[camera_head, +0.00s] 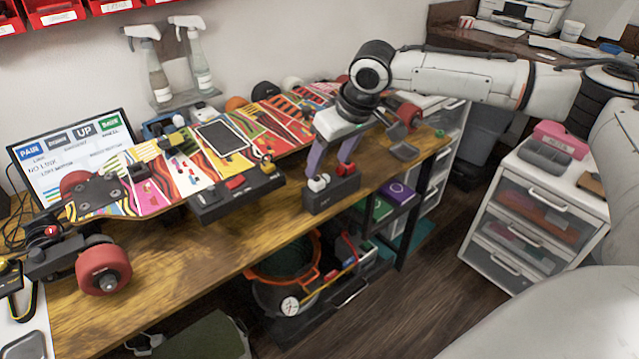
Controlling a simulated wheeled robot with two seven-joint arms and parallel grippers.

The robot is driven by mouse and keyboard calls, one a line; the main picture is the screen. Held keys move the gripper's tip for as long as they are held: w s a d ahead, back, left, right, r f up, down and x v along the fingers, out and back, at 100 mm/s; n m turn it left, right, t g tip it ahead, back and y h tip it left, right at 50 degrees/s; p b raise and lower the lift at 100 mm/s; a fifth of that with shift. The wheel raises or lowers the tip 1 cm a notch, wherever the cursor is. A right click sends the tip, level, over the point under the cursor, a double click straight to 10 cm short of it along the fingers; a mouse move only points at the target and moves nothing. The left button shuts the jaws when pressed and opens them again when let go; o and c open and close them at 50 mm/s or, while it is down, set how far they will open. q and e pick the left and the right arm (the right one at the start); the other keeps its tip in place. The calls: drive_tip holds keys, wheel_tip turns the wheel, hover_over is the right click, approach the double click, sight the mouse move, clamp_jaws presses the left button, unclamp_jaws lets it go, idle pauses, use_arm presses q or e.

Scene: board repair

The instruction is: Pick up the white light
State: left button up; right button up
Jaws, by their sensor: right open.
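The white light (317,183) is a small rounded white piece on a black block (333,197) near the front edge of the wooden workbench. A similar red light (346,170) sits beside it on the same block. My right gripper (330,168) points down just above the block with its fingers spread. One fingertip is close to the white light and the other close to the red light; I cannot tell whether they touch. Nothing shows between the fingers. My left gripper is not in view.
A colourful skateboard deck (150,175) with red wheels lies along the bench behind the block. A black box with a red piece (240,192) stands to the left. Spray bottles (197,70) stand at the back. The bench front (190,250) is mostly clear.

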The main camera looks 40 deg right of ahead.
sight(320, 179)
drive_tip(key=x, duration=0.6)
drive_tip(key=shift+s+a+b, duration=0.1)
drive_tip(key=shift+a+b, duration=0.1)
drive_tip(key=shift+b, duration=0.1)
drive_tip(key=c, duration=1.2)
drive_tip(key=shift+o, duration=0.2)
wheel_tip(320, 179, up, 10)
drive_tip(key=p, duration=0.1)
